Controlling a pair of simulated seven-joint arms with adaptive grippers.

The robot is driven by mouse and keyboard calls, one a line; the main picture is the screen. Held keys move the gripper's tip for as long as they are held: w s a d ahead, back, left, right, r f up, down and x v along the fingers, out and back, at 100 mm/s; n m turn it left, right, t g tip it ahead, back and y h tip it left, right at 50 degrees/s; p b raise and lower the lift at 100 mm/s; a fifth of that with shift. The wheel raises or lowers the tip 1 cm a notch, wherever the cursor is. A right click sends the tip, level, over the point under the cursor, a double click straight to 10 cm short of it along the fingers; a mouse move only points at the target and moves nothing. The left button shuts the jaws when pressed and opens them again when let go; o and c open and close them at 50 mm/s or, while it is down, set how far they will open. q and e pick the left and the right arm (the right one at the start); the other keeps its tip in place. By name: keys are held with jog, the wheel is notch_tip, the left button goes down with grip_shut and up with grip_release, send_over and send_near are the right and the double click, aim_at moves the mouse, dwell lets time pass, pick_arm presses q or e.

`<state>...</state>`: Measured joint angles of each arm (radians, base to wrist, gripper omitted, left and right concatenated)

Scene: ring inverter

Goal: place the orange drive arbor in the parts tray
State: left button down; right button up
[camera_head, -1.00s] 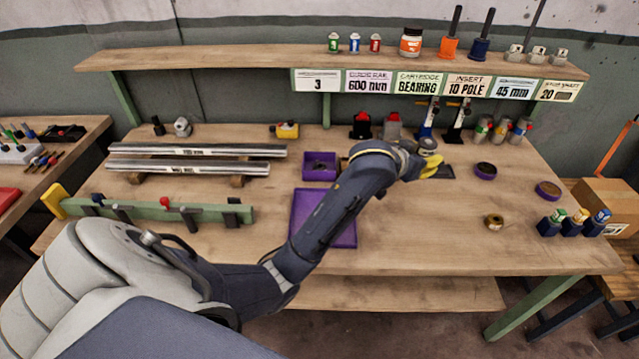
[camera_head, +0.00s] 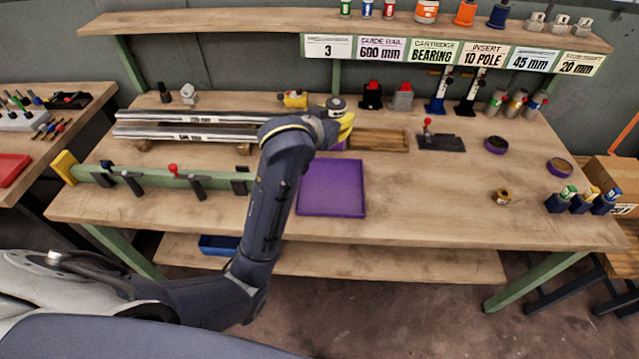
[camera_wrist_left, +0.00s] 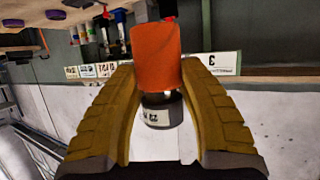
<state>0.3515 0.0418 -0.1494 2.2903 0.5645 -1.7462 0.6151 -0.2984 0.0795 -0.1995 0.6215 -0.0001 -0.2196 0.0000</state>
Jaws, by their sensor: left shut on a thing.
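The orange drive arbor (camera_wrist_left: 156,57) fills the space between the yellow fingers of my left gripper (camera_wrist_left: 158,78) in the left wrist view. It has an orange cylinder and a dark, labelled collar. In the head view my left gripper (camera_head: 346,128) is over the back of the bench, with the arbor's grey end (camera_head: 337,104) showing above the fingers; its orange part is hidden there. A large, flat, empty purple tray (camera_head: 331,187) lies in front of the gripper. A smaller purple bin (camera_head: 340,146) is mostly hidden behind the gripper. My right gripper is not in view.
Two long steel rails (camera_head: 190,133) lie to the left, behind a green bar (camera_head: 160,180) with clamps. A wooden tray (camera_head: 378,140) and a dark plate with a red-knobbed piece (camera_head: 428,128) are right of the gripper. The front right bench is mostly clear.

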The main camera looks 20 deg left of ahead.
pick_arm(q)
notch_tip(320, 180, down, 20)
jog(key=shift+a+r, duration=0.1)
dwell(0.7)
jog(key=c, duration=0.8)
grip_release()
jog(key=shift+f, duration=0.2)
jog(key=shift+r, duration=0.2)
jog(key=v, duration=1.2)
jog(key=shift+f, duration=0.1)
